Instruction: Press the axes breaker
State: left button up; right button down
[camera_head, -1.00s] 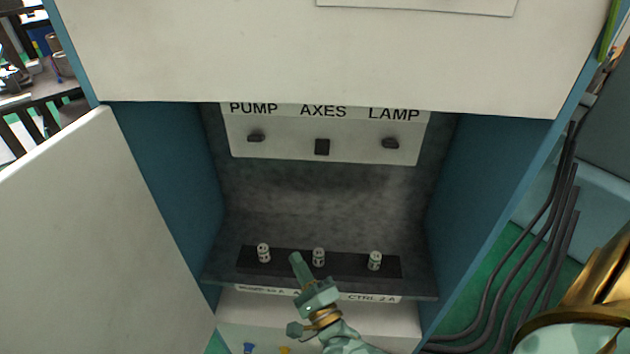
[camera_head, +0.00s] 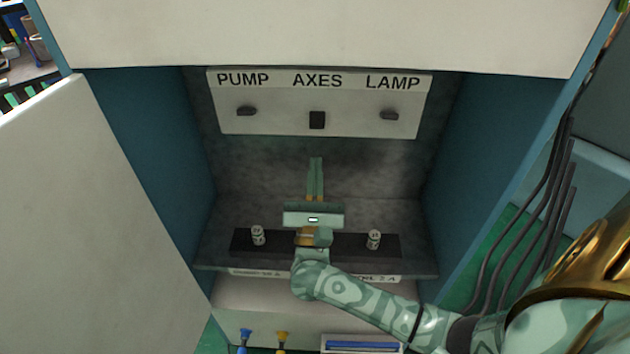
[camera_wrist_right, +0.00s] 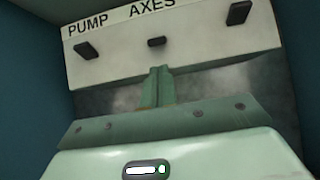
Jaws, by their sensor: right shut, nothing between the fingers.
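The axes breaker (camera_head: 317,120) is a small dark switch under the word AXES on a pale panel (camera_head: 270,122) inside the open cabinet. It sits lower on the panel than the pump breaker (camera_head: 246,111) and the lamp breaker (camera_head: 389,115). My right gripper (camera_head: 316,160) is shut and empty, its fingers pointing up toward the axes breaker, with a visible gap below it in the head view. In the right wrist view the axes breaker (camera_wrist_right: 156,42) shows just above the shut fingertips (camera_wrist_right: 160,70). My left gripper is not in view.
A dark strip with small cylindrical fuses (camera_head: 258,235) (camera_head: 373,239) lies on the cabinet's ledge below; my gripper hides its middle. Blue side walls (camera_head: 500,150) bound the opening. The open door (camera_head: 90,220) stands at the left. Dark cables (camera_head: 560,200) hang at the right.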

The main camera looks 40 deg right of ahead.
aim_at(317, 120)
jog(key=x, duration=0.5)
jog(key=shift+w+d+r, duration=0.1)
jog(key=shift+w+r, duration=0.1)
jog(key=shift+w, duration=0.05)
